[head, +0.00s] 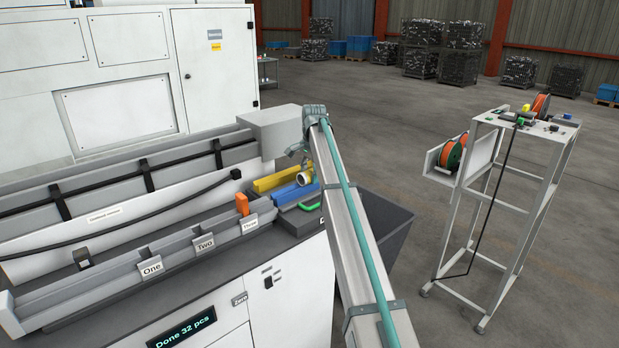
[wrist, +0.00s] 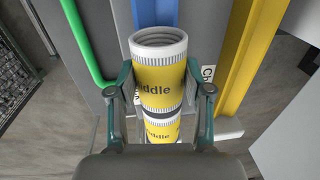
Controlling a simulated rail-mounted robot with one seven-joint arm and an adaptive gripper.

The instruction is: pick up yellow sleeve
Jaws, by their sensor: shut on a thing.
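The yellow sleeve (wrist: 158,78) is a cylinder with a white ribbed rim and an open top end. Dark lettering on it reads in part "iddle". My gripper (wrist: 160,93) has a finger on each side of it and is shut on it. Below it in the wrist view is a second yellow band with the same lettering (wrist: 162,131), beyond a dark gap. I cannot tell whether it is a separate sleeve. In the head view the yellow sleeve (head: 305,176) shows at the end of my arm, above the blue bar. My fingers are mostly hidden there.
A yellow bar (head: 275,179) and a blue bar (head: 295,192) lie beside the sleeve, with a green handle (head: 309,207) in front. An orange block (head: 242,204) stands on the rail near the label "Three". A white stand with orange reels (head: 453,152) is at right.

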